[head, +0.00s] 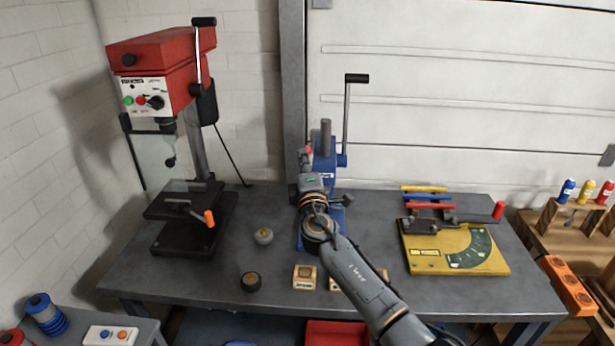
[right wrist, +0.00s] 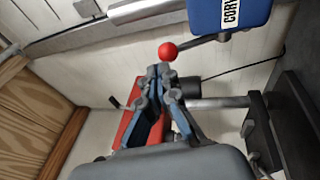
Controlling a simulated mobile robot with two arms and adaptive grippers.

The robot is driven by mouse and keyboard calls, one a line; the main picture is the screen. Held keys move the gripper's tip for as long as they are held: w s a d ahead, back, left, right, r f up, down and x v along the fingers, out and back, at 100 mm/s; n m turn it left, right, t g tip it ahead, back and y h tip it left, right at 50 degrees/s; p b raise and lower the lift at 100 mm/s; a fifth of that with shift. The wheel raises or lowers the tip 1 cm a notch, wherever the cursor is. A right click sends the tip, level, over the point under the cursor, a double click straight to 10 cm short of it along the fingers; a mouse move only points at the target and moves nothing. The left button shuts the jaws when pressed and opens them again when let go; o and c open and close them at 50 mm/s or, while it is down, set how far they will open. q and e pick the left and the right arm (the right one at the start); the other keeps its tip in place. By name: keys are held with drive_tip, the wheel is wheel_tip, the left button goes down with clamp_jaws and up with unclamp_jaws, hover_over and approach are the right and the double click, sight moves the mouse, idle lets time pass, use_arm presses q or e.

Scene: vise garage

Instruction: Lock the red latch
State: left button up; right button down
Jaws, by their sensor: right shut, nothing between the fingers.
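A small red ball knob, which looks like the red latch, shows at the blue press (head: 325,165) in the head view. In the right wrist view the red knob (right wrist: 168,51) sits on the end of a dark rod that runs to the blue press body (right wrist: 243,12). My right gripper (right wrist: 160,72) is shut and empty, its fingertips just below the knob in that picture. I cannot tell whether they touch it. In the head view my right gripper (head: 305,162) is in front of the press and hides part of it. My left gripper is not in view.
A red drill press (head: 160,60) stands at the left of the grey workbench (head: 215,270). A yellow plate (head: 425,255) with a gauge and a red-tipped handle lies at the right. Small round and square blocks sit near the front edge. The press's tall lever (head: 347,120) rises behind.

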drive_tip(key=v, duration=1.1)
drive_tip(key=s+d+f+m+g+h, duration=0.3)
drive_tip(key=s+d+f+m+g, duration=0.1)
drive_tip(key=s+d+f+m, duration=0.4)
drive_tip(key=s+d+f+m+g+h, duration=0.3)
drive_tip(key=s+d+f+m+g, duration=0.15)
drive_tip(key=d+f, duration=0.6)
drive_tip(key=s+d+f+m+g+y, duration=0.1)
drive_tip(key=s+d+f+m+g, duration=0.15)
drive_tip(key=s, duration=0.65)
drive_tip(key=s+d+f+m+g, duration=0.2)
drive_tip(key=s+f+g, duration=0.1)
drive_tip(key=s, duration=0.7)
drive_tip(key=s+d+f+m+g+y, duration=0.1)
drive_tip(key=s+d+f+m+g, duration=0.1)
drive_tip(key=s, duration=0.7)
wheel_tip(320, 180, down, 29)
drive_tip(key=s+g+b, duration=0.2)
drive_tip(key=s+d+f+g+b, duration=0.1)
drive_tip(key=s+d+f+b, duration=0.1)
drive_tip(key=s+f, duration=1.4)
drive_tip(key=shift+d+f, duration=0.3)
drive_tip(key=shift+f, duration=0.6)
drive_tip(key=shift+s, duration=0.1)
